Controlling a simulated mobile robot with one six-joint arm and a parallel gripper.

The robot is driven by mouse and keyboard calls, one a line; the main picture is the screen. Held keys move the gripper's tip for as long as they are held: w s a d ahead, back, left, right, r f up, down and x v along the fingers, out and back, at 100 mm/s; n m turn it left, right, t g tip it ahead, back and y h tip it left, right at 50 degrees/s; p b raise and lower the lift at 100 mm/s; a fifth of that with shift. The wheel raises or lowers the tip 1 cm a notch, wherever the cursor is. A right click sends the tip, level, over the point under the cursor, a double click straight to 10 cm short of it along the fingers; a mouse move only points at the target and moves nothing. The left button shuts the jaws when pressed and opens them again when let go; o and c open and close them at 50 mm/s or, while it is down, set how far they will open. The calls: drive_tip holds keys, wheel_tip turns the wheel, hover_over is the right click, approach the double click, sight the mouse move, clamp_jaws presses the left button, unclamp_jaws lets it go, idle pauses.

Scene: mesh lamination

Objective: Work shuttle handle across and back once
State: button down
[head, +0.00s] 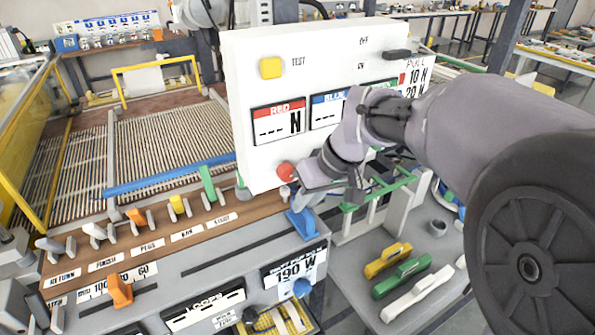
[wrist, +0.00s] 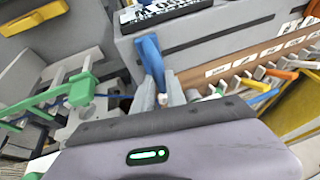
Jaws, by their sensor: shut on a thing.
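A blue upright handle (head: 301,224) stands at the right end of a long dark slot (head: 225,258) in the grey console top, in the head view. No readable label marks it as the shuttle handle. My gripper (head: 292,193) reaches down to its upper part from the right. In the wrist view the two grey fingers (wrist: 161,92) are closed about the blue handle (wrist: 150,55), which leans slightly. The exact contact between the fingers and the handle is partly hidden.
A white display panel (head: 270,100) with buttons stands close behind the handle. A row of coloured levers (head: 176,205) lines the brown strip to the left. An orange handle (head: 120,290) stands further left. Green bars (head: 380,190) and loose coloured handles (head: 402,275) are at right.

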drive_tip(key=shift+w+d, duration=0.1)
drive_tip(key=c, duration=1.5)
unclamp_jaws()
drive_tip(key=shift+o, duration=0.7)
drive_tip(key=shift+d, duration=0.15)
drive_tip(key=p+v, duration=0.6)
drive_tip(key=v, duration=1.1)
drive_tip(key=shift+r, duration=0.25)
